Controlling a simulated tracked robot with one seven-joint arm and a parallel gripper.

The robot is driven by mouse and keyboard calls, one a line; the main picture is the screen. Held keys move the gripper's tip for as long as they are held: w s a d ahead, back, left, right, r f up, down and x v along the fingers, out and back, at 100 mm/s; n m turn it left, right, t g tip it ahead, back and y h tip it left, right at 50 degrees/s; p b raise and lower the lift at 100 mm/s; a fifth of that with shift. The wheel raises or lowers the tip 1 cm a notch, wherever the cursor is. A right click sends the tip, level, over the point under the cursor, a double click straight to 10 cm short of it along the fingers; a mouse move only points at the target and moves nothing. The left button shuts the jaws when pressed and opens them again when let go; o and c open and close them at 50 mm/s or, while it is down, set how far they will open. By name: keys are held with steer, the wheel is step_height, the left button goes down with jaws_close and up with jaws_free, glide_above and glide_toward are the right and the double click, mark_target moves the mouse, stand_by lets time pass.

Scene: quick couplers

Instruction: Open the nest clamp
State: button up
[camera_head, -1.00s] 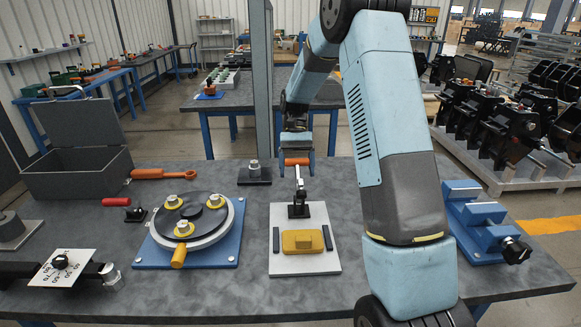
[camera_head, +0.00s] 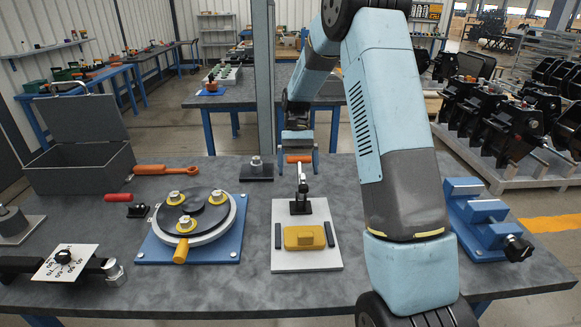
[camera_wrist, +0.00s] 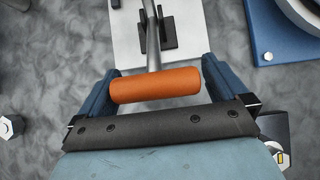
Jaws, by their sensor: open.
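The nest clamp has a black base and a metal lever (camera_head: 301,181) that stands up, ending in an orange handle (camera_head: 298,158). It is mounted on a white plate (camera_head: 308,259). A yellow block (camera_head: 304,238) sits on the plate between two dark rails, in front of the clamp. My gripper (camera_head: 300,168) is open at the handle. In the wrist view, the orange handle (camera_wrist: 156,85) lies crosswise between the two blue fingers of my gripper (camera_wrist: 158,90). Its ends are close to both fingers; I cannot tell whether they touch. The yellow block is not seen there.
A round fixture on a blue plate (camera_head: 224,247) stands left of the clamp. A small metal post on a black base (camera_head: 257,172) is behind left. A blue vise (camera_head: 478,222) is at the right beyond my arm. A grey open box (camera_head: 80,170) stands at the far left.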

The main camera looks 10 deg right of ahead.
steer(key=v, duration=1.3)
steer(key=shift+w+r, duration=0.15)
steer(key=shift+w, duration=0.15)
steer(key=shift+d+r, duration=0.1)
steer(key=s+r+n+t, duration=0.1)
steer(key=s+r+t, duration=0.2)
steer(key=s+r, duration=0.45)
steer(key=s+r+t, duration=0.3)
steer(key=s+r, duration=0.2)
steer(key=s, duration=0.6)
steer(key=s+d+f+n+t+h, duration=0.1)
steer(key=s+t, duration=0.6)
steer(key=s, duration=1.3)
steer(key=shift+f, duration=0.7)
